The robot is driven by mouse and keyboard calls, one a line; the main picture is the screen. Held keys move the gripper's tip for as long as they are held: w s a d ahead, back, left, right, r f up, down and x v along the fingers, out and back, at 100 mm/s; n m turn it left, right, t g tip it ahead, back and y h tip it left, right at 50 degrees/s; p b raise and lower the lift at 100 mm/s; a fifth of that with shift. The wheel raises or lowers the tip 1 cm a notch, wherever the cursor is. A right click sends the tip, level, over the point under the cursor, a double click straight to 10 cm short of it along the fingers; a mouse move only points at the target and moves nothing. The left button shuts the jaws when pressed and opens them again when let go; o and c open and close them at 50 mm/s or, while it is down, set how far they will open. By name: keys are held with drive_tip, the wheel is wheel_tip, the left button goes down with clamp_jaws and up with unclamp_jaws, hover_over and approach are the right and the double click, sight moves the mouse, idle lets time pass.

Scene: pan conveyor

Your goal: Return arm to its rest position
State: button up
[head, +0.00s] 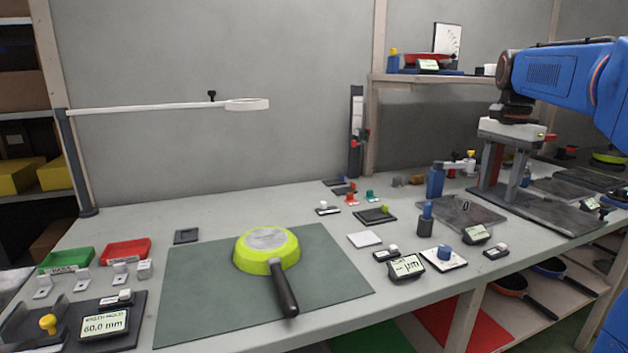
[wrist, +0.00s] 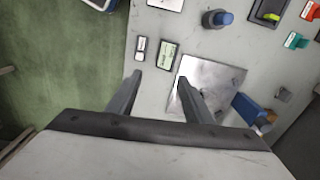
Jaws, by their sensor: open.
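My blue arm (head: 560,80) reaches in from the upper right of the head view. My gripper (head: 498,188) points down over the right part of the workbench, beside a grey metal plate (head: 455,213). In the wrist view my gripper (wrist: 160,82) has its two fingers wide apart with nothing between them. The metal plate (wrist: 222,75) lies below and partly behind the right finger there. A yellow-green pan (head: 267,250) with a black handle rests upside down on the dark green mat (head: 195,310), well to the left of my gripper.
A blue bottle-like device (head: 435,183) stands close to my gripper. Small display gauges (head: 407,267) and a blue knob (wrist: 218,18) sit nearby. A shelf (head: 430,79) is behind the arm. Pans (head: 510,285) lie below the bench. Green floor (wrist: 60,70) is open in front.

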drive_tip(key=s+a+f+n+t, duration=0.1)
drive_tip(key=s+a+f+n, duration=0.3)
drive_tip(key=s, duration=0.4)
drive_tip(key=s+a+f+n+t, duration=0.1)
drive_tip(key=s+a+f+n, duration=0.25)
drive_tip(key=s+a, duration=0.3)
drive_tip(key=s+a+f+n+t, duration=0.2)
drive_tip(key=s+f+n, duration=0.3)
drive_tip(key=s+f, duration=0.9)
drive_tip(key=shift+a+f+n+t, duration=0.35)
drive_tip(key=shift+a+f, duration=0.2)
drive_tip(key=shift+a, duration=0.35)
